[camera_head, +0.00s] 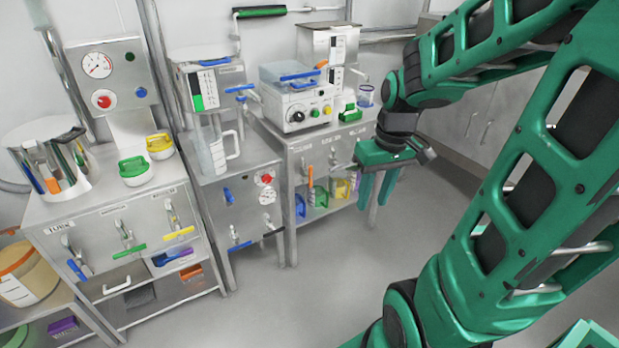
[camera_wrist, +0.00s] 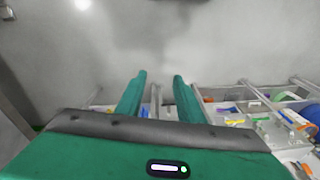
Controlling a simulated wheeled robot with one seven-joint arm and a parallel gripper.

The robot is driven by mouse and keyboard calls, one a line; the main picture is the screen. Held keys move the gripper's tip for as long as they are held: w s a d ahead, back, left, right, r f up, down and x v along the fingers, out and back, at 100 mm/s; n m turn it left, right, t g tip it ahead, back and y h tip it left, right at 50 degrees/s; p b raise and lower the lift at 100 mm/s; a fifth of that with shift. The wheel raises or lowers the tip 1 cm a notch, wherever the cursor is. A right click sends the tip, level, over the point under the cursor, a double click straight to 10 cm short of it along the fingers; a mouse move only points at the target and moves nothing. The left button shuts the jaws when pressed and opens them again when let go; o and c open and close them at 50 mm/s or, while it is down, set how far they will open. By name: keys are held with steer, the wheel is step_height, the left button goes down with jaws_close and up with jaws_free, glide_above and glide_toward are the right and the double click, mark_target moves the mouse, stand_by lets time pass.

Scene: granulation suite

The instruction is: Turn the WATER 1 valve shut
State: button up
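I cannot read a WATER 1 label, so I cannot tell which valve it is. The left cabinet front has lever valves with a blue handle (camera_head: 76,269), a green handle (camera_head: 125,250) and a yellow handle (camera_head: 179,233). The middle cabinet has a blue-handled valve (camera_head: 239,245) and a black-handled valve (camera_head: 272,232). A green handle (camera_head: 260,11) lies along the upper wall pipe. My gripper (camera_head: 377,204) hangs right of the right-hand bench, fingers down, apart from every valve. In the wrist view my gripper (camera_wrist: 160,77) is open and empty.
The right-hand bench (camera_head: 318,142) carries a white machine (camera_head: 294,106) and has coloured items on its shelf. A steel pot with tools (camera_head: 50,165) and two lidded tubs stand on the left cabinet. The grey floor (camera_head: 310,295) before the benches is clear.

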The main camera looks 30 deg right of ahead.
steer(key=w+a+f+n+t+y, duration=0.1)
steer(key=w+f+n+t+y, duration=0.15)
steer(key=w+f, duration=0.6)
steer(key=w+a+f+n+t+y, duration=0.1)
steer(key=w+f+n+t+y, duration=0.2)
steer(key=w, duration=1)
steer(key=w+a+f+n+t+y, duration=0.1)
steer(key=w+f+n+t, duration=0.25)
steer(key=w+f, duration=0.55)
steer(key=m+t+h, duration=0.6)
steer(key=m+t, duration=0.1)
steer(key=t, duration=0.1)
glide_toward(311, 176)
steer(key=w, duration=1)
steer(key=shift+w+a+r, duration=0.1)
steer(key=shift+w+a, duration=0.05)
steer(key=shift+w, duration=0.25)
steer(key=shift+c, duration=0.7)
jaws_close()
steer(key=shift+d, duration=0.25)
steer(key=shift+a, duration=0.15)
